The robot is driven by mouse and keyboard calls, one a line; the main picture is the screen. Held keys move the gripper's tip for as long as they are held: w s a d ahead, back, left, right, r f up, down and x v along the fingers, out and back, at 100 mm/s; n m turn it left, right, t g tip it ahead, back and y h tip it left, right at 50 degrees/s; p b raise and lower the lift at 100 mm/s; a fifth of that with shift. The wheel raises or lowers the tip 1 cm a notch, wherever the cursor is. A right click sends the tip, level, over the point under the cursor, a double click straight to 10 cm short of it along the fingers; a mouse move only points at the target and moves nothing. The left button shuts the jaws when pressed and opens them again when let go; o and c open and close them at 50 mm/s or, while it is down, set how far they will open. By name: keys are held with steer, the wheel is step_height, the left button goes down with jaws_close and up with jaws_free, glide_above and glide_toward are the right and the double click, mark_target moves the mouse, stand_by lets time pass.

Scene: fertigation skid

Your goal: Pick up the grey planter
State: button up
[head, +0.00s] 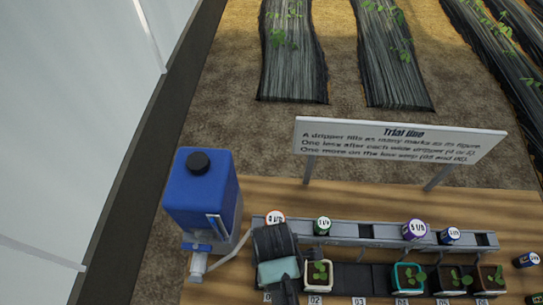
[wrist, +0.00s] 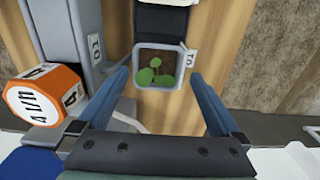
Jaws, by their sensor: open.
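The grey planter (wrist: 182,66) is in the wrist view, a square pot with a pale grey rim, dark soil and a small green seedling. It stands upright, with a tag reading 01 beside it. My gripper (wrist: 161,74) is open, its two blue fingers spread to the left and right of the planter, with gaps showing on both sides. Nothing is held. In the head view my gripper (head: 279,272) covers the place at the left end of the row, so the grey planter is hidden there.
A white planter (head: 317,275), a teal planter (head: 408,278) and further pots stand to the right in the row. A blue tank (head: 203,193) with a pipe stands left. An orange-and-white dripper (wrist: 41,97) is close to the left finger. A sign (head: 400,140) stands behind.

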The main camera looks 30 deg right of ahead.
steer(key=shift+f, duration=2.75)
steer(key=c, duration=1.1)
steer(key=shift+r, duration=0.1)
